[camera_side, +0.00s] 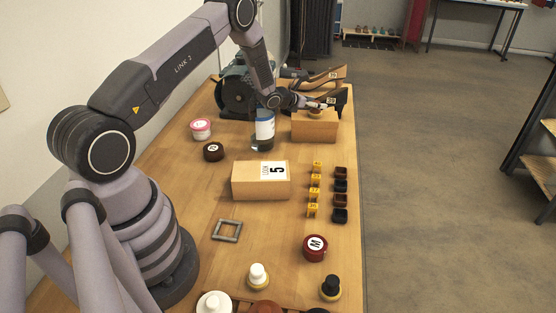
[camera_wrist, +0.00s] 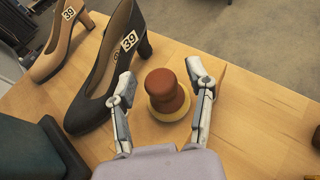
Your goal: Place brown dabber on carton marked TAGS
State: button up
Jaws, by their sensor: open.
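The brown dabber (camera_wrist: 167,92), a knobbed reddish-brown piece with a pale yellow base ring, stands upright on the wooden bench, seen in the wrist view. My gripper (camera_wrist: 163,82) is open, with one finger on each side of the dabber and gaps between. In the side view my gripper (camera_side: 325,106) is low at the far end, just behind a plain carton (camera_side: 314,132); the dabber is mostly hidden there. Another carton (camera_side: 258,186) nearer the middle bears a label with a large 5. I can read no TAGS marking on either carton.
A black shoe (camera_wrist: 110,75) marked 39 stands close left of my gripper, with a tan shoe (camera_wrist: 62,38) beyond. A blue-labelled bottle (camera_side: 264,130) and a dark green machine (camera_side: 236,92) are near my wrist. Small yellow and dark blocks line the bench's right side.

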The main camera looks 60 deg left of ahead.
jog(key=shift+r, duration=0.1)
jog(key=shift+s+r, duration=0.15)
jog(key=v, duration=1.2)
jog(key=d+r+m+h, duration=0.6)
jog(key=d+r+m, duration=0.1)
jog(key=d+r, duration=0.4)
jog(key=s+d+r+m+g+h, duration=0.4)
jog(key=s+d+r+m+g, duration=0.3)
jog(key=s+d+r+m, duration=0.55)
jog(key=s+d+m+g+y, duration=0.3)
jog(key=s+m+y, duration=0.1)
jog(key=s+m, duration=0.85)
jog(key=s+a+r+m+t+y, duration=0.1)
jog(key=s+a+m+y, duration=0.3)
jog(key=s, duration=0.6)
jog(key=a+t+y, duration=0.1)
jog(key=a+y, duration=0.1)
jog(key=a, duration=0.1)
jog(key=shift+a+r, duration=0.2)
jog(key=shift+r, duration=0.05)
